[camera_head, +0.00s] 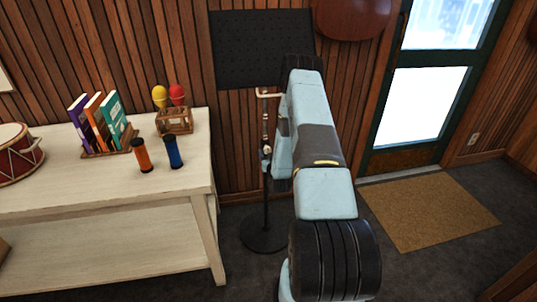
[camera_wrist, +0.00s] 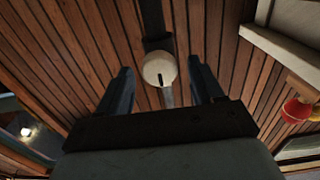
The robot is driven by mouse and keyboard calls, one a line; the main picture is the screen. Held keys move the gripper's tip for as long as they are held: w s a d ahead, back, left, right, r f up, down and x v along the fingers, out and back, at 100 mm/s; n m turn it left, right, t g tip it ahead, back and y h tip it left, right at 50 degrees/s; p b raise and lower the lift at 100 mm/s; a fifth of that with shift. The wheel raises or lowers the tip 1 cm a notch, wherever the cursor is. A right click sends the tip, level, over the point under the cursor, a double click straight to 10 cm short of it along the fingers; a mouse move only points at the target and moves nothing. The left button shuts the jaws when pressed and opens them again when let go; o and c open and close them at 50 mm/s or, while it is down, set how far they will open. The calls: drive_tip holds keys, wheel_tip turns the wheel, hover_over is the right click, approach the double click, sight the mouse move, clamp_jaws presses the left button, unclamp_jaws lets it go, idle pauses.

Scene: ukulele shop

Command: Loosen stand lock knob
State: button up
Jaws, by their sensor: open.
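A slim stand (camera_head: 265,205) with a dark pole and a round dark base stands upright on the floor between the table and my arm in the head view. It has a lighter upper section and a brownish yoke at the top. A round cream knob with a dark slot (camera_wrist: 151,64) shows in the wrist view, in front of a dark vertical post. My gripper (camera_wrist: 161,72) is open, with one dark finger on each side of the knob. Visible gaps separate both fingers from it. The depth between fingertips and knob is unclear. My arm hides the gripper in the head view.
A cream table (camera_head: 60,188) stands left of the stand, bearing a drum (camera_head: 17,160), books (camera_head: 98,122), a box with two maracas (camera_head: 174,121) and two small cylinders. A wood-slat wall and black pegboard (camera_head: 235,50) are behind. A doormat (camera_head: 425,210) lies right.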

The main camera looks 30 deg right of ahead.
drive_tip(key=shift+c, duration=0.4)
drive_tip(key=c, duration=0.9)
drive_tip(key=shift+c, duration=0.2)
drive_tip(key=shift+n, duration=0.3)
drive_tip(key=n, duration=0.4)
drive_tip(key=shift+a, duration=0.1)
drive_tip(key=n, duration=0.5)
drive_tip(key=shift+a+f+n, duration=0.1)
drive_tip(key=shift+f+n, duration=0.05)
drive_tip(key=shift+n, duration=0.25)
drive_tip(key=n, duration=0.4)
drive_tip(key=shift+a+f+n, duration=0.1)
drive_tip(key=shift+n, duration=0.2)
drive_tip(key=n, duration=0.4)
drive_tip(key=shift+f+n, duration=0.15)
drive_tip(key=shift+n, duration=0.15)
